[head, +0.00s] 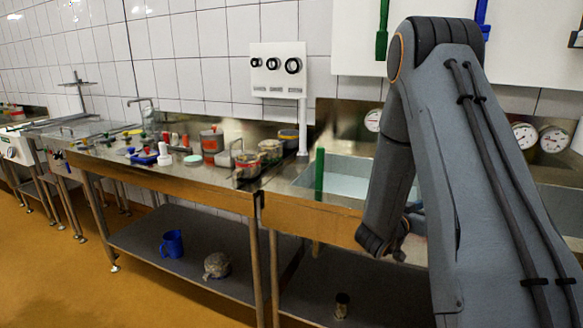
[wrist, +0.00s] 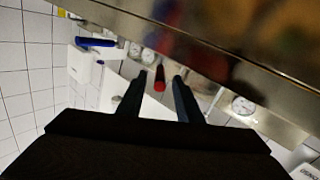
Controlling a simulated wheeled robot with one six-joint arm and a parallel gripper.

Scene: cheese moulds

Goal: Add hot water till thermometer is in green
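Round white dial gauges show at the back wall in the head view: one left of my arm (head: 373,120) and two on the right, a nearer-left dial (head: 524,135) and a far-right dial (head: 553,139). Their needles and any green zone are too small to read. A dial (wrist: 243,105) also shows in the wrist view. A red handle-like piece (wrist: 160,78) appears between my fingers, with clear gaps on both sides. My gripper (wrist: 159,86) is open, its two dark fingers apart. In the head view my arm hides most of it. I cannot tell which control gives hot water.
A sink basin (head: 345,186) lies behind my arm, with an upright green bar (head: 319,175) at its left. Green (head: 383,30) and blue (head: 481,12) handles hang on the white wall panel. Jars and small items crowd the left counter. A blue mug (head: 172,243) stands on the lower shelf.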

